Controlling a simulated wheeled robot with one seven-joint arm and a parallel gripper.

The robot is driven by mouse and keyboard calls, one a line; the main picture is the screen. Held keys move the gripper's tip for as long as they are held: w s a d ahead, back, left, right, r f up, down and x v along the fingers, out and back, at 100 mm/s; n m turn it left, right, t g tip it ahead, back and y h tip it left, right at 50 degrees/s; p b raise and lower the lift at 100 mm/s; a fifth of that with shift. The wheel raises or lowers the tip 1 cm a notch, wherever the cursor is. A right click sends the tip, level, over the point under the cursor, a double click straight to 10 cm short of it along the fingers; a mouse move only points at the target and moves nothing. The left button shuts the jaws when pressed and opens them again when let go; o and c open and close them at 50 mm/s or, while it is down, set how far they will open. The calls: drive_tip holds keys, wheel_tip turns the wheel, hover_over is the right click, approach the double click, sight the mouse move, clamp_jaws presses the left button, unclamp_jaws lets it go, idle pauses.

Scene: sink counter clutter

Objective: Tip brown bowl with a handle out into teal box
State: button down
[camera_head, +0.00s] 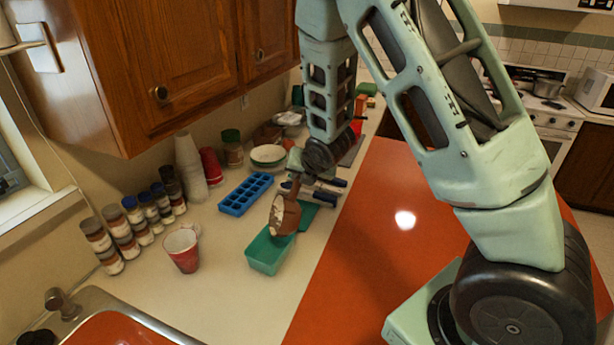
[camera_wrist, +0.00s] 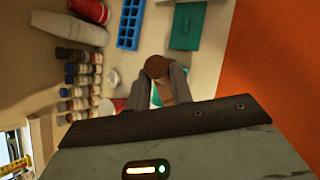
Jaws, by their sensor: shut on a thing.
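The brown bowl with a handle (camera_head: 289,218) is tilted onto its side above the teal box, its pale inside facing left in the head view. My gripper (camera_head: 294,184) is shut on it from above. In the wrist view the brown piece of the bowl (camera_wrist: 157,67) lies between the fingertips of my gripper (camera_wrist: 160,82). The teal box (camera_head: 266,262) stands open on the counter below the bowl. In the wrist view it is mostly hidden behind my gripper, with a teal strip (camera_wrist: 197,76) showing. I cannot tell whether anything lies in the bowl or box.
A flat teal lid (camera_head: 309,213) lies behind the box, with a blue ice tray (camera_head: 246,194) to its left. A red cup (camera_head: 183,250) and several spice jars (camera_head: 122,232) stand left. The sink (camera_head: 125,325) is at front left. Wooden cupboards (camera_head: 175,70) hang above.

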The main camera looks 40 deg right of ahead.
drive_tip(key=shift+n+g+h, duration=0.3)
drive_tip(key=shift+n+h, duration=0.1)
drive_tip(key=shift+h, duration=0.5)
drive_tip(key=shift+w+a+r+p, duration=0.1)
drive_tip(key=shift+w+a+p, duration=0.2)
drive_tip(key=shift+a, duration=0.3)
drive_tip(key=shift+w+a+r+p, duration=0.15)
drive_tip(key=shift+w+a+p, duration=0.1)
drive_tip(key=shift+a, duration=0.4)
drive_tip(key=shift+w+a+r+p, duration=0.1)
drive_tip(key=shift+w+a+p, duration=0.2)
drive_tip(key=shift+a, duration=0.3)
drive_tip(key=shift+w+a+f+g+h+p, duration=0.15)
drive_tip(key=shift+w+a+h+p, duration=0.15)
drive_tip(key=shift+a, duration=0.2)
drive_tip(key=shift+w+a+r+g+h+p, duration=0.1)
drive_tip(key=shift+a+g+h+p, duration=0.1)
drive_tip(key=shift+a+p, duration=0.2)
drive_tip(key=shift+a+f, duration=0.1)
drive_tip(key=shift+a, duration=0.1)
